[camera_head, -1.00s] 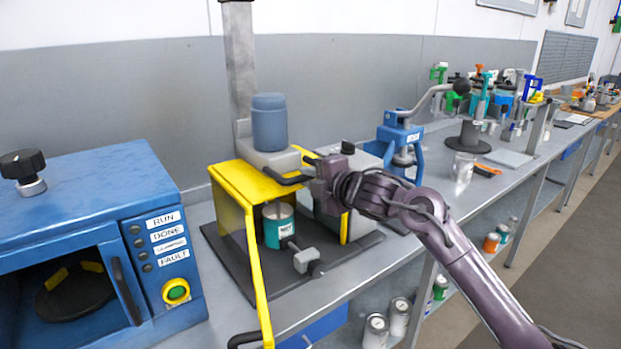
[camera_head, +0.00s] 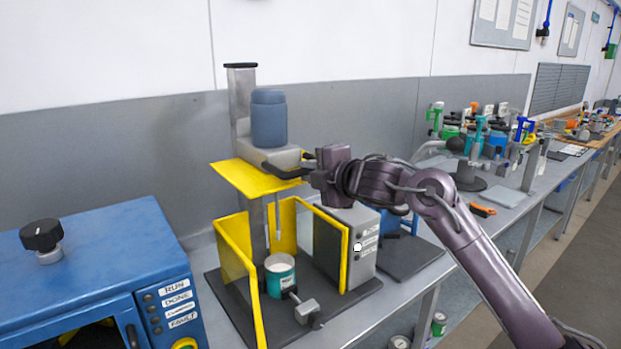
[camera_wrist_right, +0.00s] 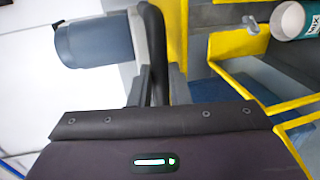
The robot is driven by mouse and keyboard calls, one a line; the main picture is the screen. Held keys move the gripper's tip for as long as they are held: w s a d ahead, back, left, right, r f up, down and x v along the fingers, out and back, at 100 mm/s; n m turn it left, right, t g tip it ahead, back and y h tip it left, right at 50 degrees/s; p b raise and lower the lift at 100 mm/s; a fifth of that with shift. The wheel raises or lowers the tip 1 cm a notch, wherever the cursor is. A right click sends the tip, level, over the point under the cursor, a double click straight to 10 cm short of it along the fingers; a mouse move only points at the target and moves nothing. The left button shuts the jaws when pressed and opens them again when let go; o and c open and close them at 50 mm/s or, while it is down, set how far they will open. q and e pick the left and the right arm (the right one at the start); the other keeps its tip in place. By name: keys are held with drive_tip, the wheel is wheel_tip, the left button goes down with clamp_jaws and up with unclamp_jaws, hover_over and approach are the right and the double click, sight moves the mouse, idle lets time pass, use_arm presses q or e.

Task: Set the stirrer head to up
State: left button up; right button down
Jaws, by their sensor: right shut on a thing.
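The stirrer head (camera_head: 270,157) is a grey block with a blue motor (camera_head: 268,118) on a metal column (camera_head: 243,100). It stands high on the column, with a yellow cover plate under it and a thin shaft hanging below. The teal tin (camera_head: 280,274) stands beneath, below the shaft. My right gripper (camera_head: 312,172) is shut on the head's dark handle (camera_head: 285,174) at its right side. The handle also shows between the jaws in the wrist view (camera_wrist_right: 155,50). My left gripper is not in view.
Yellow guard panels (camera_head: 238,255) stand around the tin on a dark base plate (camera_head: 345,293). A grey control box (camera_head: 362,240) is at their right. A blue machine (camera_head: 100,265) stands at the left. Tools crowd the bench farther right.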

drive_tip(key=shift+r, duration=0.35)
drive_tip(key=c, duration=1.4)
unclamp_jaws()
drive_tip(key=shift+o, duration=0.2)
drive_tip(key=shift+s+d+f, duration=0.1)
drive_tip(key=b+v, duration=0.3)
drive_tip(key=v, duration=0.4)
drive_tip(key=shift+s, duration=0.3)
drive_tip(key=shift+d, duration=0.15)
